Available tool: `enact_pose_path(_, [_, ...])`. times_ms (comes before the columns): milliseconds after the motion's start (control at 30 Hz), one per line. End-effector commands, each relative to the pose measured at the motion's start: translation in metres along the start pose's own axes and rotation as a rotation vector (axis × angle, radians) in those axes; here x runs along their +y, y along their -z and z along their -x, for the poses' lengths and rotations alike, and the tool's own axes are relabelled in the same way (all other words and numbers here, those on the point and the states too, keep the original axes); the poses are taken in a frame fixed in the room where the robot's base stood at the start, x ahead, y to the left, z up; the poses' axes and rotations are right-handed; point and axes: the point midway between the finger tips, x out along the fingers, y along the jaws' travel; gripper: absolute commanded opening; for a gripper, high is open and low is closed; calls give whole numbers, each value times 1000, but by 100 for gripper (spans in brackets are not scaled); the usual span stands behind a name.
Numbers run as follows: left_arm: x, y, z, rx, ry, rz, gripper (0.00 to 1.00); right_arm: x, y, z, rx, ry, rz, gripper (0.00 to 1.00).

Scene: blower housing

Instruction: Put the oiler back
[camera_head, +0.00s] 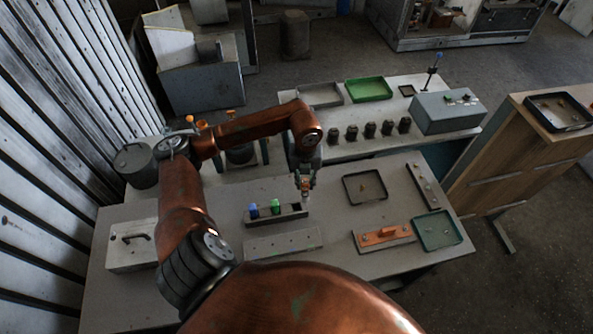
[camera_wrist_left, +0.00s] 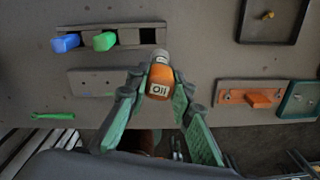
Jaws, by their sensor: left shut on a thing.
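My left gripper (camera_head: 304,180) is shut on the oiler, an orange bottle with a grey cap and an "Oil" label. The oiler (camera_wrist_left: 160,78) sits between the green fingers in the left wrist view; in the head view it is small and partly hidden by the gripper. A dark rack (camera_head: 277,218) lies on the table just left of the gripper. It holds a blue thing (camera_head: 253,210) and a green thing (camera_head: 275,206). Its right-hand slot (camera_wrist_left: 148,36) is empty. The oiler appears above the table near that end of the rack. My right gripper is not in view.
A grey plate (camera_head: 283,242) lies in front of the rack, with a green wrench (camera_wrist_left: 53,115) nearby. To the right are a dark tray (camera_head: 347,190), an orange part (camera_head: 380,236) on a plate and a green-rimmed tray (camera_head: 420,243). A grey box (camera_head: 130,256) stands at left.

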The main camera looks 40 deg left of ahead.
Motion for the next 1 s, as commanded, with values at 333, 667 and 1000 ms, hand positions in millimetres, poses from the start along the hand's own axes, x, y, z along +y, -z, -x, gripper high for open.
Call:
enact_pose_path(333, [27, -13, 15, -3, -17, 609, 0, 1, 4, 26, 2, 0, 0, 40])
enact_pose_path(667, [30, -14, 4, -4, -19, 673, 0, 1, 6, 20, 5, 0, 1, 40])
enact_pose_path(1000, [30, -14, -31, -4, -19, 671, 0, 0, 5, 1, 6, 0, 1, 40])
